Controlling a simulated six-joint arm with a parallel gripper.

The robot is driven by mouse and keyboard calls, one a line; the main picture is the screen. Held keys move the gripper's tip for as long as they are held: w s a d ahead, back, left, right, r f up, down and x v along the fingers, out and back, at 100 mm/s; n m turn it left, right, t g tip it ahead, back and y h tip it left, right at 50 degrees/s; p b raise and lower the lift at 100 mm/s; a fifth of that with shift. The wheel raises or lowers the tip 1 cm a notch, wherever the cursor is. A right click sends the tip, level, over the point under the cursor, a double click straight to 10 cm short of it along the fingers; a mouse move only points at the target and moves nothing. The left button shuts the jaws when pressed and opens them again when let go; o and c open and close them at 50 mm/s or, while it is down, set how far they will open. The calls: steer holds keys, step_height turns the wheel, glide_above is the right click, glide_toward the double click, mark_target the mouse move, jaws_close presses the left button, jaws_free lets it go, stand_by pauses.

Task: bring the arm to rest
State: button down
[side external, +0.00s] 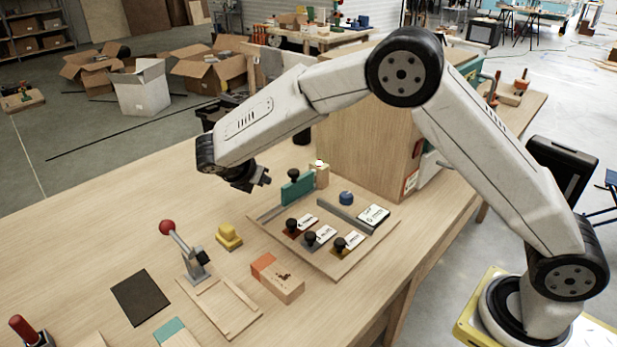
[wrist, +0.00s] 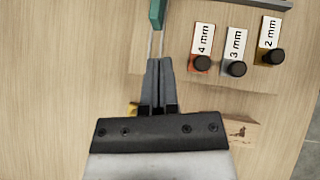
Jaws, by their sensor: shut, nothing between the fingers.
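My gripper (side external: 262,182) hangs from the arm's end above the table, to the left of the wooden board with the knobs. It is shut and holds nothing. In the wrist view its closed fingers (wrist: 158,64) point toward the teal block (wrist: 157,14), which is cut off at the top edge. In the side view the teal block (side external: 297,188) stands upright on the board with a black knob on top. The gripper looks apart from it, though the exact gap is hard to tell.
The wooden board (side external: 337,271) holds several black-knobbed pieces, labelled 4 mm (wrist: 203,39), 3 mm (wrist: 237,43) and 2 mm (wrist: 270,32). A red-knobbed lever (side external: 183,250), yellow block (side external: 229,237), orange-ended wooden block (side external: 279,279) and dark mat (side external: 141,297) lie nearby. A tall wooden cabinet (side external: 360,140) stands behind.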

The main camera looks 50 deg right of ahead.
steer(key=shift+v, duration=1.75)
steer(key=shift+s, duration=0.1)
steer(key=s+d+f+m+y, duration=0.1)
steer(key=s+d+m+y, duration=0.2)
steer(key=s+m, duration=0.4)
steer(key=s+d+f+m+y, duration=0.2)
steer(key=s+m, duration=0.4)
steer(key=s, duration=0.3)
steer(key=s+d+f+m+y, duration=0.2)
steer(key=s+d+m+y, duration=0.1)
steer(key=s+m, duration=0.4)
steer(key=shift+s+d+m+t+y, duration=0.3)
steer(key=shift+s+d+y, duration=0.1)
steer(key=shift+s, duration=0.25)
steer(key=shift+f, duration=0.1)
